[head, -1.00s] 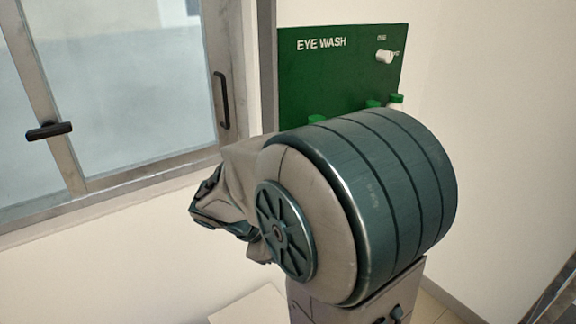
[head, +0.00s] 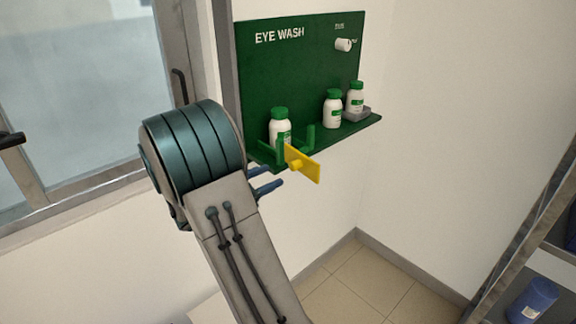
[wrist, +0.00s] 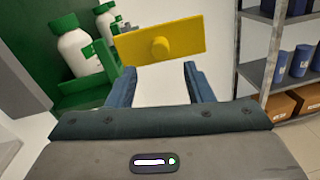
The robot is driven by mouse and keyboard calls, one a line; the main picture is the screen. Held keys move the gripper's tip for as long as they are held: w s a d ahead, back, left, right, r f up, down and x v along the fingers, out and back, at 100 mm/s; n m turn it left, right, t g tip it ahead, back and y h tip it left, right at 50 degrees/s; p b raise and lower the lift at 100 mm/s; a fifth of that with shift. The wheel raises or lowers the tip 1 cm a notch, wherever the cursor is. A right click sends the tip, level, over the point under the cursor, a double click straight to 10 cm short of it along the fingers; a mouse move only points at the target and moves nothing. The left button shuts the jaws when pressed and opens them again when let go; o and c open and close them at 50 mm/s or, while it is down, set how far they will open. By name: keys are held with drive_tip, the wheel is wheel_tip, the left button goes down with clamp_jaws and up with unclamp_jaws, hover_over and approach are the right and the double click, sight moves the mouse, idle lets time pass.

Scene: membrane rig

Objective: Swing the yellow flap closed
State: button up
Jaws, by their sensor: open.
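The yellow flap (head: 303,163) stands swung outward from the front of the green eye wash shelf (head: 367,122), with a round knob on its face. In the wrist view the flap (wrist: 185,36) spans the upper middle, its knob facing me. My gripper (head: 273,180) is in front of the shelf, just below and left of the flap. In the wrist view my gripper (wrist: 152,68) has its two blue fingers spread apart, with nothing between them; the flap is beyond the tips. A white bottle with a green cap (head: 280,128) stands behind the green bracket near the flap.
Two more white bottles (head: 332,108) (head: 355,98) stand farther right on the shelf, one in a grey holder. A window (head: 80,85) is at left. Metal shelving with blue containers (head: 532,300) is at right. Floor between is clear.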

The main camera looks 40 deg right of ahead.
sight(291, 167)
drive_tip(key=d+p, duration=0.1)
drive_tip(key=d, duration=0.6)
drive_tip(key=shift+d, duration=0.15)
clamp_jaws()
